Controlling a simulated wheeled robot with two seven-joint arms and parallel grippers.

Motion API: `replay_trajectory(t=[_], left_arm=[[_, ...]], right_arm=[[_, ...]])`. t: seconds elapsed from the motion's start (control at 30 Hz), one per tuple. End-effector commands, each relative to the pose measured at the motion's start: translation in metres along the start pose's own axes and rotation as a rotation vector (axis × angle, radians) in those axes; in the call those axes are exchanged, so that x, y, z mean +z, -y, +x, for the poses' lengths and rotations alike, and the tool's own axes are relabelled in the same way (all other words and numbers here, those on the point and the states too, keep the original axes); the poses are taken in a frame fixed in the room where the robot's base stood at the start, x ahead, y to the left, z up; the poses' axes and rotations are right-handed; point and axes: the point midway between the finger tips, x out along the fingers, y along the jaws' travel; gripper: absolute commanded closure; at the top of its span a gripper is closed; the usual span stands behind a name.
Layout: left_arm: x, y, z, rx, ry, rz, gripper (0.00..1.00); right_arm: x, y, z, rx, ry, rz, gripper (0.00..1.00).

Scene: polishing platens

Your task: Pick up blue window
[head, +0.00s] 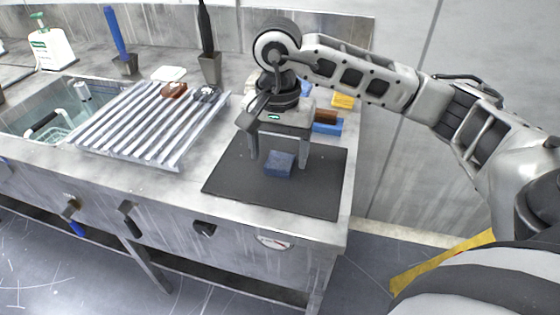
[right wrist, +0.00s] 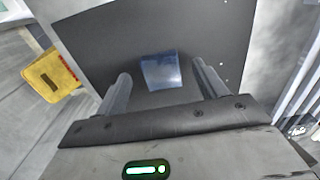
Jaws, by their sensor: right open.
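A small blue block (head: 279,164) lies on a dark mat (head: 318,196) at the right end of the metal counter; it is likely the blue window. It also shows in the right wrist view (right wrist: 161,71), between and beyond the fingertips. My right gripper (head: 278,162) is open and points down over the block, one finger to each side. I cannot tell whether the fingers touch the mat. My left gripper is not in view.
A ribbed metal rack (head: 150,125) with small brown and dark items lies left of the mat, beside a sink (head: 50,118). Blue (head: 328,127), brown and yellow blocks (head: 343,101) sit behind the mat. Brush holders (head: 210,68) stand at the back. The mat around the block is clear.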

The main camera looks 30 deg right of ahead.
Motion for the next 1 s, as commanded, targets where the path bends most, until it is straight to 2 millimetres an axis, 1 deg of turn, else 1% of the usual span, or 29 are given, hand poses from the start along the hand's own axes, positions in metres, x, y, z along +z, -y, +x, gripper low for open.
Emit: replay_trajectory(t=[0.03, 0.17, 0.4, 0.43, 0.47, 0.5, 0.57, 0.6, 0.87, 1.0], left_arm=[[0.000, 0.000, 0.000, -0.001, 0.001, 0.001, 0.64], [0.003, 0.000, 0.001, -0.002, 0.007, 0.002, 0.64], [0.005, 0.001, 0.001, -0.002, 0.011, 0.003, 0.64], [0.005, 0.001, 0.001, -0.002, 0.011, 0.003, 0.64], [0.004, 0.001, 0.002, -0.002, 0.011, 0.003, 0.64], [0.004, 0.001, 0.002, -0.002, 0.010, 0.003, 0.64], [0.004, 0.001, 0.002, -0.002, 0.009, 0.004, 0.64], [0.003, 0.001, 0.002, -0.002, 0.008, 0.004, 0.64], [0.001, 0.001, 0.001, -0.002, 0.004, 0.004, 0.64], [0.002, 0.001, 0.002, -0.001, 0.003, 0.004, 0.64]], right_arm=[[0.000, -0.001, 0.008, 0.003, 0.003, 0.000, 0.29], [0.000, 0.000, 0.019, 0.000, 0.001, 0.000, 0.29], [0.000, 0.000, 0.022, -0.001, 0.000, 0.000, 0.29], [0.000, 0.000, 0.022, -0.001, 0.000, 0.000, 0.32], [0.000, 0.000, 0.022, -0.001, 0.000, 0.000, 0.40], [0.000, 0.000, 0.021, -0.001, 0.000, 0.000, 0.51], [0.000, 0.000, 0.021, -0.001, 0.000, 0.000, 0.68], [0.000, 0.000, 0.021, -0.001, 0.000, 0.000, 0.79], [0.000, 0.001, 0.021, -0.002, 0.000, 0.000, 0.80], [0.000, 0.001, 0.017, -0.003, -0.001, 0.000, 0.80]])
